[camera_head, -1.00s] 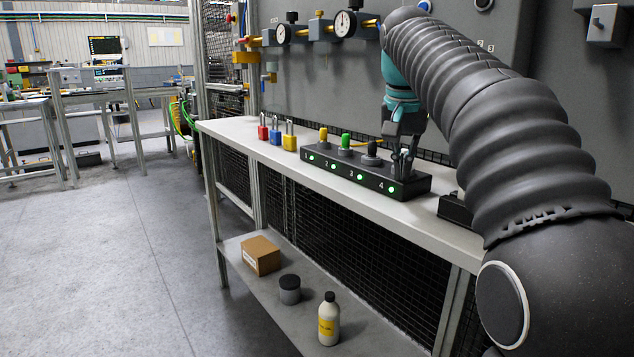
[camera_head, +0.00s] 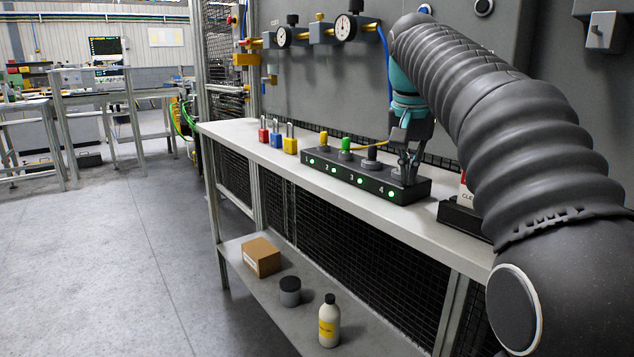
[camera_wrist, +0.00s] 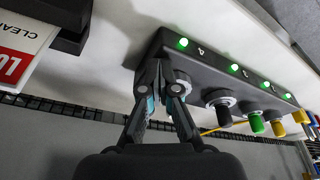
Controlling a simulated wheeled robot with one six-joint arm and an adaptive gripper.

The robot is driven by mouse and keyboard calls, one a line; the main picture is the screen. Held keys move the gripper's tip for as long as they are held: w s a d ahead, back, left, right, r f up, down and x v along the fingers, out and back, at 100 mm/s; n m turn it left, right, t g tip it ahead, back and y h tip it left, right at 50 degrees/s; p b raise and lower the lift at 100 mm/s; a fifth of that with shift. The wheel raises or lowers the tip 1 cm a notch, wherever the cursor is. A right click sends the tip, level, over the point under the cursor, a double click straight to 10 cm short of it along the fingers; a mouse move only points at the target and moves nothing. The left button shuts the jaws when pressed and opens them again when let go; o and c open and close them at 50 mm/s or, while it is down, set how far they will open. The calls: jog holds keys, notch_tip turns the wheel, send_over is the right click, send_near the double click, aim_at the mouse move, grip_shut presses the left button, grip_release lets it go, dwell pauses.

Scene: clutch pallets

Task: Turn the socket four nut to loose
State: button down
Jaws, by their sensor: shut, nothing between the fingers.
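The black socket block (camera_head: 340,177) lies on the bench, with green lights numbered 1 to 4 along its front. My gripper (camera_head: 406,177) points down at the socket four end, its fingers shut and empty. In the wrist view the fingertips (camera_wrist: 163,72) are close together over the block, by the light marked 4. A grey metal ring, which looks like the socket four nut (camera_wrist: 182,84), shows just right of the fingertips and is partly hidden by them. I cannot tell whether they touch.
A green plug (camera_head: 345,144) and a yellow plug (camera_head: 323,138) stand in the other sockets. Red, blue and yellow padlocks (camera_head: 276,136) stand to the left. A red and white label (camera_wrist: 22,50) is near my gripper. The bench front (camera_head: 300,175) is clear.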

jog(key=shift+s, duration=0.35)
jog(key=shift+r, duration=3)
